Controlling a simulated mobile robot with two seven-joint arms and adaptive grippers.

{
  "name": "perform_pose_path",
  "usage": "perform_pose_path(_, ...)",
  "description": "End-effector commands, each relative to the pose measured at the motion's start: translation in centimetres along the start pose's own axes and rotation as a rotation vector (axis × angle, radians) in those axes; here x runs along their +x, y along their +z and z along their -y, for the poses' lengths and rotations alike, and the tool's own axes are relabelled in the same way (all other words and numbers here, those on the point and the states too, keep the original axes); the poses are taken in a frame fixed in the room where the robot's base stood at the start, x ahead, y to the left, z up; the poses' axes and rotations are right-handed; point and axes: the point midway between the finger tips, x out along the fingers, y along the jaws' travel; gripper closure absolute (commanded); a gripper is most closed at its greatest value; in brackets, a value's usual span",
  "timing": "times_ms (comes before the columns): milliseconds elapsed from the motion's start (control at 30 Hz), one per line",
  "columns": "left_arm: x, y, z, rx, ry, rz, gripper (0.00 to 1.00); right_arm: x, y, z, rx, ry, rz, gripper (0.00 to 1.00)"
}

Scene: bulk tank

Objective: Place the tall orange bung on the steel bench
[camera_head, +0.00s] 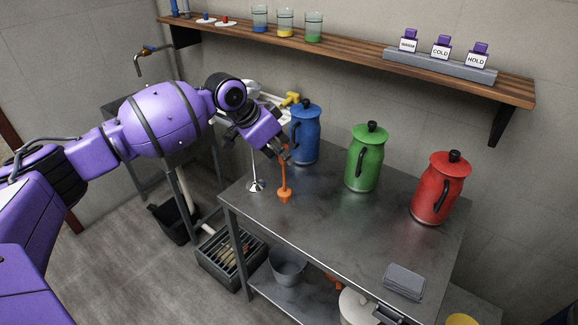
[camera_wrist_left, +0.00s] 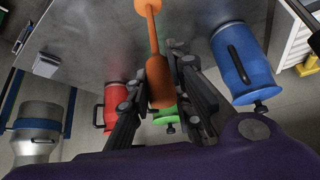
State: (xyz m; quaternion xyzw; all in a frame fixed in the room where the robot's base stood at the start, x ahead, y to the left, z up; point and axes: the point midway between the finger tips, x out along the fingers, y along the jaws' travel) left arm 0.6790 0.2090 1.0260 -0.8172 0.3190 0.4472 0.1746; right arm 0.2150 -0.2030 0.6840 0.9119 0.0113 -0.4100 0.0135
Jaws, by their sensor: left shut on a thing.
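The tall orange bung (camera_head: 284,184) is upright, its thin stem running up from a wider foot into my left gripper (camera_head: 285,153). In the left wrist view the bung's thick end (camera_wrist_left: 158,82) lies between the two fingers, and the gripper (camera_wrist_left: 163,88) is shut on it. The foot is at or just above the top of the steel bench (camera_head: 310,222), near its left end; I cannot tell whether it touches. My right gripper is not in view.
Blue (camera_head: 305,137), green (camera_head: 366,160) and red (camera_head: 440,188) lidded jugs stand along the back of the bench. A steel stemmed piece (camera_head: 256,185) is just left of the bung. The bench's middle is clear.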

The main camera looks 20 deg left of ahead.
Motion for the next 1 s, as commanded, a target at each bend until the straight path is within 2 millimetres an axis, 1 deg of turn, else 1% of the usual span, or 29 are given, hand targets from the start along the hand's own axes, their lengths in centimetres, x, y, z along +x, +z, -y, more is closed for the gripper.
perform_pose_path(167, 1.1, -0.2, -0.1, 0.0, -0.001, -0.002, 1.0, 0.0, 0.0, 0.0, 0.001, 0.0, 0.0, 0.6)
perform_pose_path(267, 2.1, -0.3, -0.3, 0.0, 0.001, -0.001, 1.0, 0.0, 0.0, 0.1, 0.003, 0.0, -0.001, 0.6)
perform_pose_path(400, 3.8, 0.8, -0.2, -0.002, -0.002, -0.001, 1.0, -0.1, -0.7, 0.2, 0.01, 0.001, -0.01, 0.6)
perform_pose_path(500, 4.6, 1.2, -0.3, -0.001, -0.002, -0.002, 1.0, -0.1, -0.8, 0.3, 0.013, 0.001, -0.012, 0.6)
perform_pose_path(800, 4.9, 1.5, -0.3, -0.001, -0.001, -0.001, 1.0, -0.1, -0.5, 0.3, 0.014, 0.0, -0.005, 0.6)
perform_pose_path(833, 4.9, 1.5, -0.3, -0.001, -0.001, -0.001, 0.78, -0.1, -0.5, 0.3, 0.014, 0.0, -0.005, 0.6)
perform_pose_path(933, 4.9, 1.5, -0.2, -0.001, -0.001, -0.001, 0.65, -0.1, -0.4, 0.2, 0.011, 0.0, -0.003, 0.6)
perform_pose_path(967, 4.9, 1.5, -0.2, -0.001, -0.001, -0.001, 0.62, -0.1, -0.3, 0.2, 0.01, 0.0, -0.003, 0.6)
perform_pose_path(1000, 4.9, 1.5, -0.2, -0.001, -0.001, -0.001, 0.62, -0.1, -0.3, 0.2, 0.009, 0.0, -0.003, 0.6)
